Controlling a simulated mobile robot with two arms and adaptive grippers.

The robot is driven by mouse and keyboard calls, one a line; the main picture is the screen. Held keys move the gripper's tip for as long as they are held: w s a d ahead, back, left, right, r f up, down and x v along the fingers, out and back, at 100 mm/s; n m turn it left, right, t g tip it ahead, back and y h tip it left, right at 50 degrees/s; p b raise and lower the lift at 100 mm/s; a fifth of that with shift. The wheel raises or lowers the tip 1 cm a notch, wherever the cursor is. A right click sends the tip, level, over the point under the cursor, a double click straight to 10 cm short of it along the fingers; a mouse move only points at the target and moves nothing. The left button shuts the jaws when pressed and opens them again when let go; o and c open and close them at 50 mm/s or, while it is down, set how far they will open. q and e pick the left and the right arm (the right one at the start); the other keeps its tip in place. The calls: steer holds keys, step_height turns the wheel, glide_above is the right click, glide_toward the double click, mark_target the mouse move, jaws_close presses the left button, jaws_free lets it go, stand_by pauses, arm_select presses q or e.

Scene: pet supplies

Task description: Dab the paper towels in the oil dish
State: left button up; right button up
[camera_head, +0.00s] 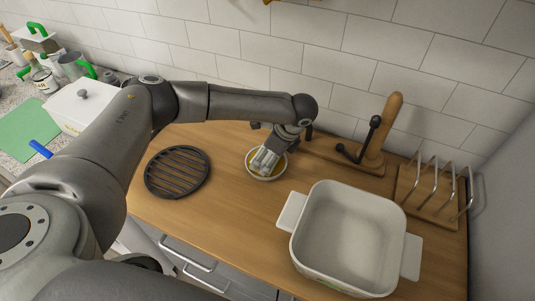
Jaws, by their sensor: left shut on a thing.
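The oil dish (266,179) is a small round white bowl with yellow oil in it, on the wooden counter near the middle of the view. My left gripper (264,161) reaches down into the dish from above, tilted, with its fingertips inside the rim. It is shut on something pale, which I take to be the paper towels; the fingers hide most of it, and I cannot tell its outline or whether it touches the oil. My right gripper is not in view.
A black round trivet (177,172) lies left of the dish. A large white baking dish (350,235) stands at the front right. Behind are a wooden stand (378,140) with a black arm and a toast rack (430,205). A white lidded box (80,108) is at left.

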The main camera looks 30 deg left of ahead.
mark_target(267, 156)
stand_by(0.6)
arm_select(q)
steer(key=shift+s+f+p, duration=0.1)
steer(key=shift+f+p, duration=0.05)
steer(key=shift+p, duration=0.3)
stand_by(0.5)
stand_by(0.6)
step_height(267, 156, up, 7)
steer(key=p, duration=0.8)
stand_by(0.5)
stand_by(0.4)
